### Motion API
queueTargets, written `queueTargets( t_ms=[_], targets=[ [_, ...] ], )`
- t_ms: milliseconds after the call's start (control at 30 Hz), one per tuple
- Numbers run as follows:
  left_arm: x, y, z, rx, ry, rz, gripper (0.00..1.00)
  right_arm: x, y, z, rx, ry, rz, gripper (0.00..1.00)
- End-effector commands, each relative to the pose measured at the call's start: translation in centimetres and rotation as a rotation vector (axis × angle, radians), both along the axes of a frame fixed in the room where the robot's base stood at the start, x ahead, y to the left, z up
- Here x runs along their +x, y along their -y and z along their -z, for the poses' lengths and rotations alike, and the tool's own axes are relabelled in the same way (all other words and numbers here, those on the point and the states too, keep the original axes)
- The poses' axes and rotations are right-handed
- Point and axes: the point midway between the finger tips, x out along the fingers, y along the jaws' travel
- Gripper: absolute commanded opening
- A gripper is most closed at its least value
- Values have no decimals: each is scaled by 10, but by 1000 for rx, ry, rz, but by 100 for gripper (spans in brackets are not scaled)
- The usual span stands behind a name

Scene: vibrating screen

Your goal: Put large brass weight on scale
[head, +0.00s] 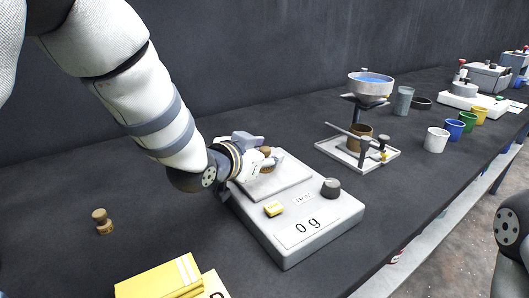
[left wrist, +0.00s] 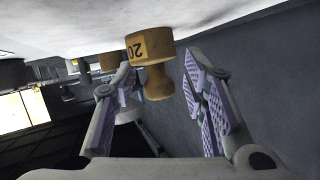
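The scale (head: 330,215) stands in the middle of the table and its display reads 0 g. A brass weight (head: 267,166) is at the scale's plate, between the fingers of my left gripper (head: 258,158). The left wrist view shows this weight (left wrist: 150,48) upside down, with a "20" mark and its knob between the fingers of the gripper (left wrist: 165,95). The fingers stand apart with gaps beside the knob. The weight's base appears against the white plate. Another brass weight (head: 102,222) stands on the table at the left. My right gripper is out of view.
Yellow boxes (head: 160,280) lie at the front left. A stand with a blue-filled bowl (head: 370,84) and brass cup (head: 359,138) is beyond the scale. Several coloured cups, including a white one (head: 436,140), stand at the right.

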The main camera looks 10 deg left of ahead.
Motion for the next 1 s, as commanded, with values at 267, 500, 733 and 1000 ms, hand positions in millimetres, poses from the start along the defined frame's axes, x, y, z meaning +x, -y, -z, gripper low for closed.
queueTargets(
  t_ms=[267,500,733,1000],
  targets=[
    [-14,-5,-12,0,5,-1,40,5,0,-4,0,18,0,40],
    [-66,-22,-31,-1,1,-1,40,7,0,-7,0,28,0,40],
    [-101,-34,-45,-1,-1,-1,40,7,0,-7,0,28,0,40],
    [-106,-35,-46,0,-1,1,40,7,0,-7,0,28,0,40]
  ],
)
